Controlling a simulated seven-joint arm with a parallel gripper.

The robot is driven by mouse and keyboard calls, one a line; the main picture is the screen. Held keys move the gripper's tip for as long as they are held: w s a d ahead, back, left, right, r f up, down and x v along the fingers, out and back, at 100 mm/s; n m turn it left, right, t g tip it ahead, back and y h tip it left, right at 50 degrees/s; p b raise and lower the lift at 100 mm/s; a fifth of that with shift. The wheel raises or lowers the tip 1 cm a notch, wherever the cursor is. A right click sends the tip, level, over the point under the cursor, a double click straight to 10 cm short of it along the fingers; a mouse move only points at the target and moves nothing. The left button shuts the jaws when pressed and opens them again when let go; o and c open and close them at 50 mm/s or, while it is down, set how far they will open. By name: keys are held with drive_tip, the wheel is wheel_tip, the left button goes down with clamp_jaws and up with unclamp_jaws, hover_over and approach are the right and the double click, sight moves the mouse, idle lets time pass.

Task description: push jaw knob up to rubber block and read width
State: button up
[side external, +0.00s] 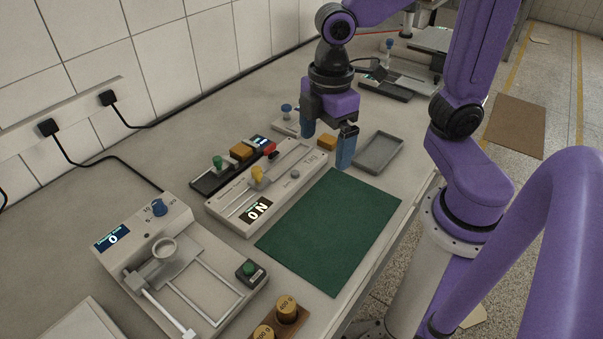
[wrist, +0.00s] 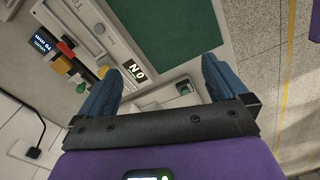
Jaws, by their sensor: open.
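A dark gauge (side external: 203,183) lies along the wall side of the bench. A green knob (side external: 217,162) stands on it, with an ochre block (side external: 241,152) beside it and a red part (side external: 269,149) at the far end. Its small lit display (side external: 262,142) is not legible here; the wrist view shows the display (wrist: 42,45) at an angle, its figures too small to read surely. My gripper (side external: 328,148) is open and empty above the bench, right of the gauge and apart from it. In the wrist view the green knob (wrist: 80,88) lies left of the left finger.
A grey panel with a yellow knob (side external: 257,175) and a display showing N and O (side external: 257,210) lies between gauge and green mat (side external: 330,230). A grey tray (side external: 377,153) and another ochre block (side external: 327,142) are near my gripper. A scale-like device (side external: 120,262) stands front left.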

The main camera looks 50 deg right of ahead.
drive_tip(key=s+d+f+m, duration=0.1)
drive_tip(key=s+d, duration=0.2)
drive_tip(key=s, duration=0.6)
drive_tip(key=shift+f, duration=0.4)
drive_tip(key=shift+s+d, duration=0.15)
drive_tip(key=shift+s, duration=0.2)
drive_tip(key=c, duration=0.3)
drive_tip(key=shift+w+m, duration=0.1)
drive_tip(key=shift+m, duration=0.2)
drive_tip(key=c, duration=0.6)
drive_tip(key=w+a+r+m, duration=0.1)
drive_tip(key=w+a, duration=0.1)
drive_tip(key=w, duration=0.1)
drive_tip(key=w+a+m, duration=0.1)
drive_tip(key=w+a, duration=0.1)
drive_tip(key=w, duration=0.2)
drive_tip(key=w+a+r+m, duration=0.1)
drive_tip(key=w+a, duration=0.1)
drive_tip(key=w, duration=0.2)
drive_tip(key=shift+a+r, duration=0.15)
drive_tip(key=shift+r, duration=0.15)
drive_tip(key=m, duration=0.8)
hover_over(217, 158)
drive_tip(key=f, duration=0.1)
wheel_tip(217, 158, down, 17)
drive_tip(key=shift+r, duration=0.1)
